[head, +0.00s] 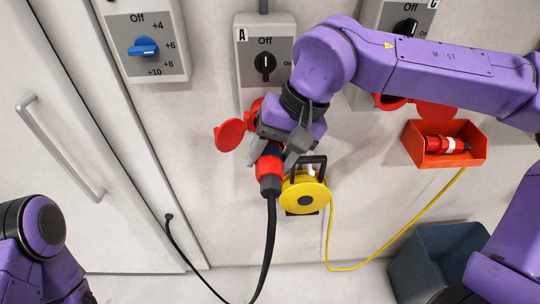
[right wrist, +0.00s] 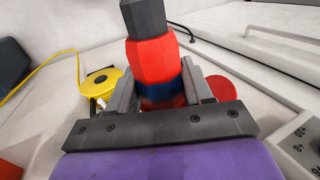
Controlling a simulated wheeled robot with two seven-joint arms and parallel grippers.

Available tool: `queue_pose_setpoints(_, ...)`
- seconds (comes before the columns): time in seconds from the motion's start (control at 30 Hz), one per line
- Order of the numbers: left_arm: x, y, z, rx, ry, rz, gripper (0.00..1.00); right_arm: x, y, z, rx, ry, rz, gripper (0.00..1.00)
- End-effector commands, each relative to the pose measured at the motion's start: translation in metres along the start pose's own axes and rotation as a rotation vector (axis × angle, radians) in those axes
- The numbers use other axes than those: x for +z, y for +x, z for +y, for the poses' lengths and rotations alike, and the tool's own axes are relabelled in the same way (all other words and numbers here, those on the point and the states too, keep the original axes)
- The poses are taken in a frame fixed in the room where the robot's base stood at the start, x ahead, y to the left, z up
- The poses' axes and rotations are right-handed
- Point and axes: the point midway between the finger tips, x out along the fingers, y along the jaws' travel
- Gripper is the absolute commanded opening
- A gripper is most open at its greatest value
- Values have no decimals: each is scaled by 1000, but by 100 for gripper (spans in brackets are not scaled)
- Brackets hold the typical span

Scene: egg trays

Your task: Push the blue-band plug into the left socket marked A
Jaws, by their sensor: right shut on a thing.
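My right gripper (head: 272,150) is shut on the red plug (head: 269,168), just below the box marked A (head: 247,65). In the right wrist view the plug (right wrist: 155,62) sits between the two fingers, with its blue band (right wrist: 162,101) at the fingers and its dark cable end pointing away. The left socket (head: 256,104) shows only as a red edge behind my gripper; its round red lid (head: 229,135) hangs open to the left. The plug's front end is hidden, so I cannot tell whether it is in the socket. My left gripper is out of view.
A yellow cable reel (head: 304,193) hangs just right of the plug. The black cable (head: 269,240) hangs from the plug. A red bin (head: 445,157) holding another red plug is on the wall at right. A grey tub (head: 430,265) stands lower right; a white cabinet door (head: 60,130) is left.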

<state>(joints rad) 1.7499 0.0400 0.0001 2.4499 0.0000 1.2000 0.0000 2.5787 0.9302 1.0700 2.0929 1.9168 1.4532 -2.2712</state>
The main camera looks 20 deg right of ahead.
Motion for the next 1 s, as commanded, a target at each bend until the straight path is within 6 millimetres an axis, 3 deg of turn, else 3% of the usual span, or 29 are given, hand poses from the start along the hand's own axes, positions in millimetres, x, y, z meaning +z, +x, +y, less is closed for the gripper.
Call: queue_pose_setpoints(1.0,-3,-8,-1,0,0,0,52,0,1,0,-1,0,1,8)
